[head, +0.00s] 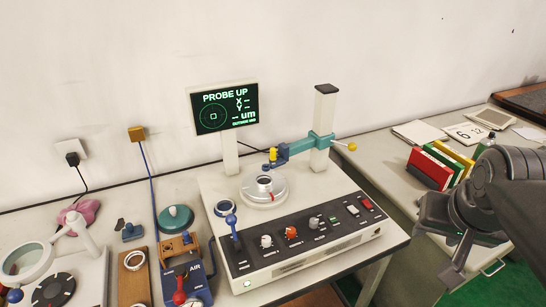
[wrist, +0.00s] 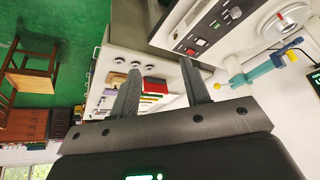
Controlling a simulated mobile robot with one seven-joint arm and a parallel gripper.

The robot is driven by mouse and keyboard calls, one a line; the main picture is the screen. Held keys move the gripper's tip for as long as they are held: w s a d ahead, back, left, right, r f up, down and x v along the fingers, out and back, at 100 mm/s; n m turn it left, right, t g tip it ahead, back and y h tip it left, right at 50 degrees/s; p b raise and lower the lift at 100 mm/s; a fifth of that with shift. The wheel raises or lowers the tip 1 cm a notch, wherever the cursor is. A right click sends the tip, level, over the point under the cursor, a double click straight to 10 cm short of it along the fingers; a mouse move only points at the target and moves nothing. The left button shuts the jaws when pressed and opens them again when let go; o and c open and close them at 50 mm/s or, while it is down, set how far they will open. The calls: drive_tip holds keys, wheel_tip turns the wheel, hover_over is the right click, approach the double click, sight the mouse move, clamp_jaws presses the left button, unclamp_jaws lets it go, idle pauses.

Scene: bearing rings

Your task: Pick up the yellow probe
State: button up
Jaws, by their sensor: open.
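The yellow probe seems to be the small yellow piece (head: 273,154) at the blue end of the teal arm (head: 300,145), above the round stage of the measuring machine. A yellow piece at that arm's end also shows small in the wrist view (wrist: 298,40). A second yellow knob (head: 352,147) sits at the arm's right end; it also shows in the wrist view (wrist: 238,82). My gripper (head: 472,270) is at the right, beyond the machine and well apart from the probe. Its two fingers (wrist: 160,66) are spread with nothing between them.
The machine (head: 305,245) has a row of knobs, a post (head: 323,130) and a screen (head: 224,107) reading "PROBE UP". Coloured binders (head: 430,168) stand on the right-hand table near my arm. Tools, an air unit and a magnifier crowd the left.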

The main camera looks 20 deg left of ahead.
drive_tip(key=w+a+r, duration=0.4)
drive_tip(key=w+a, duration=0.4)
drive_tip(key=w, duration=0.3)
hover_over(272, 149)
drive_tip(key=s, duration=0.4)
wheel_tip(272, 149, down, 7)
drive_tip(key=shift+g, duration=0.4)
drive_tip(key=x, duration=0.9)
drive_tip(key=shift+w+d+f, duration=0.2)
drive_tip(key=shift+d+f, duration=0.05)
clamp_jaws()
